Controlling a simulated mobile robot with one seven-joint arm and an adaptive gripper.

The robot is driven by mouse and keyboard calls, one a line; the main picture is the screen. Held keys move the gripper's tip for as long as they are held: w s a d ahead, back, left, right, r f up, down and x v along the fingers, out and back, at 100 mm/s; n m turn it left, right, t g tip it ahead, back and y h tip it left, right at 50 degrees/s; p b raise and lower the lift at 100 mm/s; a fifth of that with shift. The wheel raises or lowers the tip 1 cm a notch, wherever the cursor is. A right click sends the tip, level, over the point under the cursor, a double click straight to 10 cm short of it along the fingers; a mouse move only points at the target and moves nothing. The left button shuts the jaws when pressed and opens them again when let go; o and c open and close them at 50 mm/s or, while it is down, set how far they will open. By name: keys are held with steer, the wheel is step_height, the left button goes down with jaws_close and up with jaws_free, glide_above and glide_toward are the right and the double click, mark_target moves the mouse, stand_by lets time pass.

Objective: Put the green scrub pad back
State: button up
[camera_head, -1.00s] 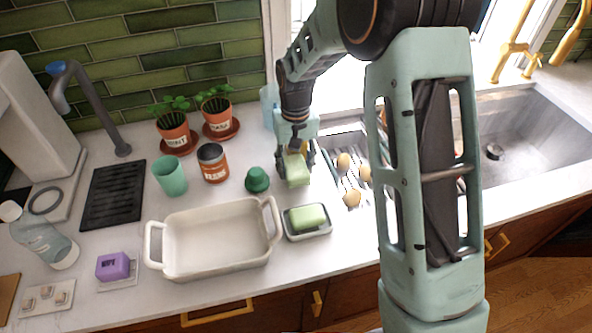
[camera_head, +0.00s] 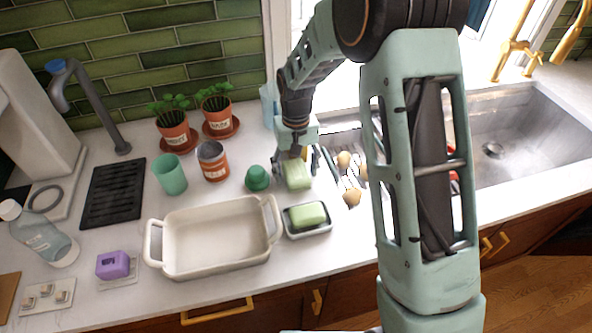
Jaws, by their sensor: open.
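A pale green block (camera_head: 298,175), which looks like the scrub pad, is on or just above the counter, directly below my gripper (camera_head: 296,160). My gripper is open, with its fingers at either side of the block's far end. The near end of the block is in plain view and the far end is partly hidden. A second pale green block (camera_head: 308,213) lies in a small dish (camera_head: 312,232) in front of it. I cannot tell whether this is soap or another pad.
A dark green knobbed object (camera_head: 257,179) stands just left of the gripper. A white baking dish (camera_head: 215,268) is at front left. A rack with several eggs (camera_head: 352,197) is at right, beside the sink (camera_head: 540,130).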

mark_target(296, 170)
step_height(296, 170, up, 12)
steer(key=shift+r+b, duration=0.15)
steer(key=shift+b, duration=0.3)
stand_by(0.4)
